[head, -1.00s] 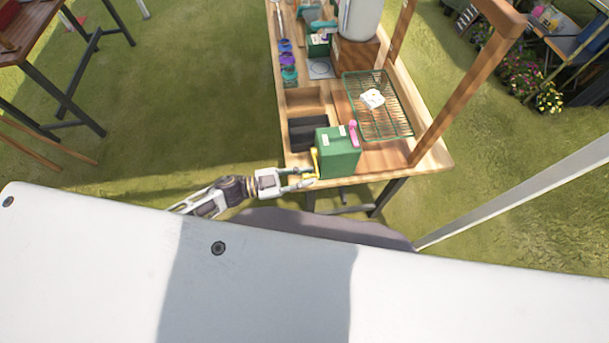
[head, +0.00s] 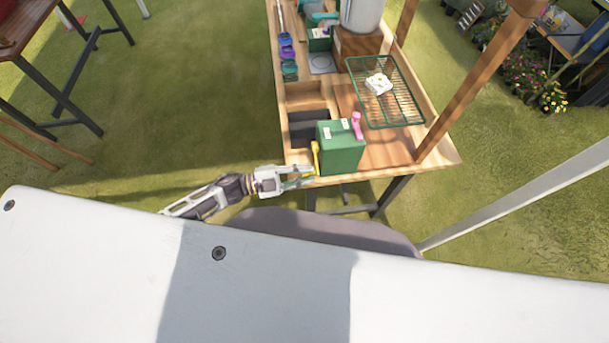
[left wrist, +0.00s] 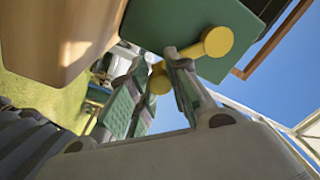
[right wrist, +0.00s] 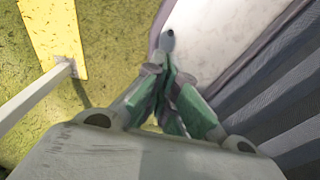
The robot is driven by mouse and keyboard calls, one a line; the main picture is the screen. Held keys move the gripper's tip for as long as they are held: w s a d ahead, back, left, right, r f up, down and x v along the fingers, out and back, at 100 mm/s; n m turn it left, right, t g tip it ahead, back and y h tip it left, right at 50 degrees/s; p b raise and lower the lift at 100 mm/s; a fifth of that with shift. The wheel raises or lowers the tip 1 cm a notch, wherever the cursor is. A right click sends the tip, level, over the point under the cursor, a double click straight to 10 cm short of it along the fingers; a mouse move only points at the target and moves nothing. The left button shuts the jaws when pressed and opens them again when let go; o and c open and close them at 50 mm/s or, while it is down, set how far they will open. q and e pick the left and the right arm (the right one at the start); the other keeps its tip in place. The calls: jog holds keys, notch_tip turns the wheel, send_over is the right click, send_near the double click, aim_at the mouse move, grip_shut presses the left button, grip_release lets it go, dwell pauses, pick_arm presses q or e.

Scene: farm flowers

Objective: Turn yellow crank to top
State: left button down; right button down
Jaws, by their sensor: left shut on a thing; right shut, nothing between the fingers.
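The yellow crank (head: 316,154) is on the left side of a green box (head: 340,150) on the wooden bench. In the head view it hangs down from its upper end, with its handle low by the bench's front edge. My left gripper (head: 304,178) is at this lower end. My left gripper (left wrist: 155,92) is shut on the crank's handle there. My right gripper (right wrist: 169,88) is shut and empty, clear of the bench.
A pink crank (head: 356,124) is on the box's right side. A green wire rack (head: 398,108) with a small white item lies behind it. A wooden post (head: 470,85) rises at the bench's right. Grass is open to the left.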

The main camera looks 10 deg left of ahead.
pick_arm(q)
jog(key=shift+w+f+m, duration=0.1)
jog(key=shift+f+m, duration=0.25)
jog(key=shift+m, duration=0.05)
jog(key=shift+a, duration=0.1)
jog(key=c, duration=1.4)
grip_release()
jog(key=shift+o, duration=0.5)
jog(key=shift+r, duration=0.1)
jog(key=shift+a, duration=0.15)
jog(key=shift+s+a, duration=0.25)
jog(key=shift+a, duration=0.3)
jog(key=v, duration=1)
jog(key=shift+a, duration=0.25)
pick_arm(e)
jog(key=shift+w+d+f, duration=0.15)
jog(key=shift+d+f, duration=0.25)
jog(key=shift+d, duration=0.1)
